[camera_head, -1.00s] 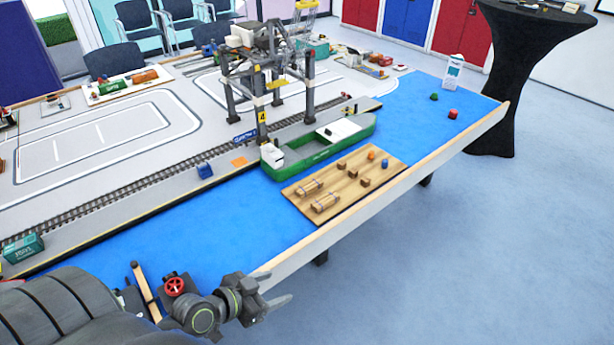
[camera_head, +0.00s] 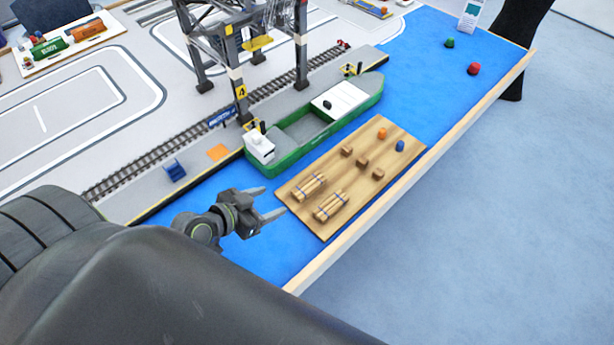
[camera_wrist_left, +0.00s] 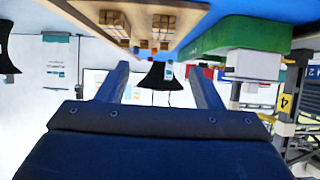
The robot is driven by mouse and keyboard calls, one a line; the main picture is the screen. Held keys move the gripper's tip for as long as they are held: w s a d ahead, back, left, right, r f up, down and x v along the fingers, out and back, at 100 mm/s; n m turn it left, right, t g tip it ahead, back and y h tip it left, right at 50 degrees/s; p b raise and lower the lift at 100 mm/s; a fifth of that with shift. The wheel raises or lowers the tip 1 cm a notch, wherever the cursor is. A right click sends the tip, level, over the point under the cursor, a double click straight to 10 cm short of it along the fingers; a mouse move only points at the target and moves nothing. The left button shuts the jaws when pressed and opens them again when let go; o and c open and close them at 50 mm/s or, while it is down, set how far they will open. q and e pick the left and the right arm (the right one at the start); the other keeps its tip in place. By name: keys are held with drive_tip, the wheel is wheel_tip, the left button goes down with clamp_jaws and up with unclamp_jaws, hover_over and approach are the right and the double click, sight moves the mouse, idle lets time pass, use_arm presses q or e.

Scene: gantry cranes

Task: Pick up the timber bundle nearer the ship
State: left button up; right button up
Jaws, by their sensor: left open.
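Two timber bundles lie on a wooden board (camera_head: 317,221) beside the ship. The bundle nearer the green-hulled ship (camera_head: 297,157) is the upper-left timber bundle (camera_head: 309,186); it also shows in the upside-down left wrist view (camera_wrist_left: 165,22). The other timber bundle (camera_head: 330,206) lies just below-right of it and also shows in the wrist view (camera_wrist_left: 115,21). My left gripper (camera_head: 273,200) is open and empty, left of the board, with its fingers pointing towards the bundles. It touches neither bundle. My right gripper is not in view.
Several brown blocks, an orange piece (camera_head: 382,133) and a blue piece (camera_head: 400,146) stand farther along the board. A gantry crane (camera_head: 236,75) rises behind the ship. A blue block (camera_head: 174,170) sits on the quay. Blue table surface around the gripper is clear.

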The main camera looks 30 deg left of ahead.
use_arm(q)
drive_tip(key=b, duration=0.2)
approach(308, 185)
drive_tip(key=shift+s+d+f, duration=0.1)
drive_tip(key=shift+s+d, duration=0.05)
drive_tip(key=shift+d, duration=0.25)
drive_tip(key=b+x, duration=0.1)
drive_tip(key=x, duration=0.3)
drive_tip(key=shift+a, duration=0.15)
drive_tip(key=shift+w+f, duration=0.2)
drive_tip(key=shift+w, duration=0.25)
drive_tip(key=b+x, duration=0.2)
drive_tip(key=x, duration=0.3)
drive_tip(key=shift+b, duration=0.35)
drive_tip(key=shift+r, duration=0.15)
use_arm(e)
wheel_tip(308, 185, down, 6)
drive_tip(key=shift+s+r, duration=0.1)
use_arm(q)
drive_tip(key=shift+a, duration=0.1)
drive_tip(key=shift+c, duration=0.4)
drive_tip(key=c, duration=1)
